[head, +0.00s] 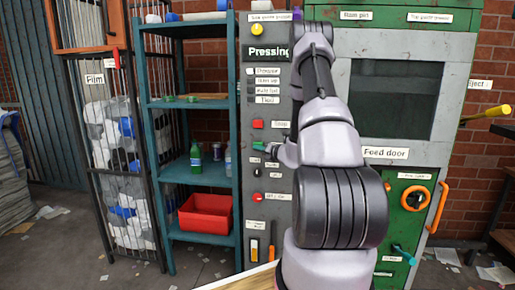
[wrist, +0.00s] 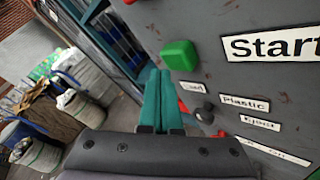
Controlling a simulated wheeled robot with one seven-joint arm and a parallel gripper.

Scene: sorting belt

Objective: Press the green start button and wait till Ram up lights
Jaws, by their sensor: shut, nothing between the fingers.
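The green start button (wrist: 179,55) stands out from the grey panel beside the white "Start" label (wrist: 270,45) in the wrist view. My gripper (wrist: 160,73) has its teal fingers closed together and empty, with the tips just below and left of the button in the picture. I see no contact with it. In the head view my gripper (head: 259,146) is in front of the grey panel (head: 270,222), and I cannot make out the button separately there. The small "Ram up" label (head: 264,80) is below "Pressing"; I cannot tell that its lamp is lit.
A red button (head: 258,124) is just above my gripper, and a red knob (head: 257,197) is lower on the panel. A teal shelf (head: 199,104) with a red bin (head: 205,214) stands left. The green press (head: 455,62) with its feed door is right, partly behind my arm.

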